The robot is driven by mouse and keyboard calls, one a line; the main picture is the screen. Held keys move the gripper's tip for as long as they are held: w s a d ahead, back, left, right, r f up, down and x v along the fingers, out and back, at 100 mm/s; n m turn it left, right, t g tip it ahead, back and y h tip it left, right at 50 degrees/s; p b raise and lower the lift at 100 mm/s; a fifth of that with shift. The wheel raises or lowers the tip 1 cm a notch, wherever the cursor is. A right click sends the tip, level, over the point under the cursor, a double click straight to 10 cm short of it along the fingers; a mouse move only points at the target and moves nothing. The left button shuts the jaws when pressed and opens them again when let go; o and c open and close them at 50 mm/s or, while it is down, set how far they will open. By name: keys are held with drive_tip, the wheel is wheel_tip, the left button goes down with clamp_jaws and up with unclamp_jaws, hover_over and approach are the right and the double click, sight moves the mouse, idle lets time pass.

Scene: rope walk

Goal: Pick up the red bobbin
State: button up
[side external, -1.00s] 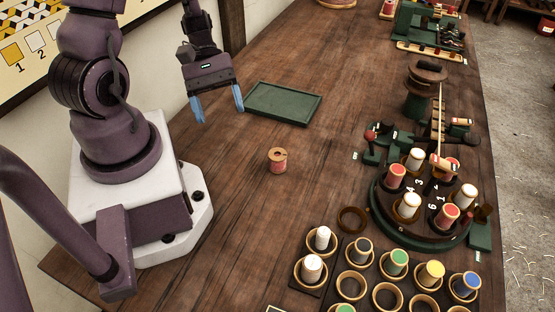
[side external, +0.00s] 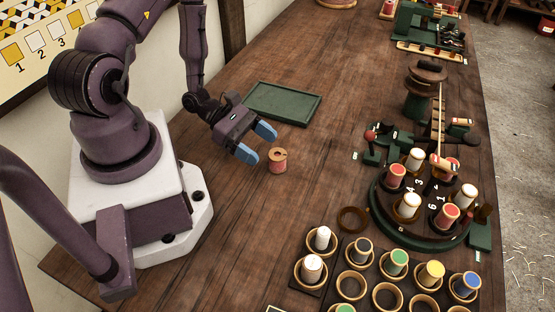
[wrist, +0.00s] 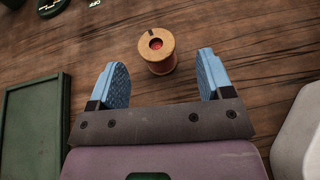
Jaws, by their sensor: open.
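The red bobbin (side external: 277,162) has wooden flanges and stands upright on the bare table, left of the middle in the side external view. In the wrist view the red bobbin (wrist: 157,51) shows from above, just beyond the fingertips and between their lines. My gripper (side external: 257,143) is open, with blue fingers, close to the bobbin on its left and far side. In the wrist view the jaws of my gripper (wrist: 160,70) are apart with nothing between them. The bobbin appears untouched.
A green tray (side external: 283,103) lies behind the bobbin; it also shows in the wrist view (wrist: 35,128). A round rack (side external: 425,225) with several bobbins stands at the right. Cup holders (side external: 387,297) with coloured bobbins are at the front right. The table around the red bobbin is clear.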

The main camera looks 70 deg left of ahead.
sight(272, 152)
drive_tip(key=shift+x, duration=3.2)
drive_tip(key=shift+w+a, duration=0.1)
drive_tip(key=shift+w, duration=0.05)
drive_tip(key=shift+c, duration=0.2)
drive_tip(key=shift+r, duration=0.1)
drive_tip(key=c, duration=1)
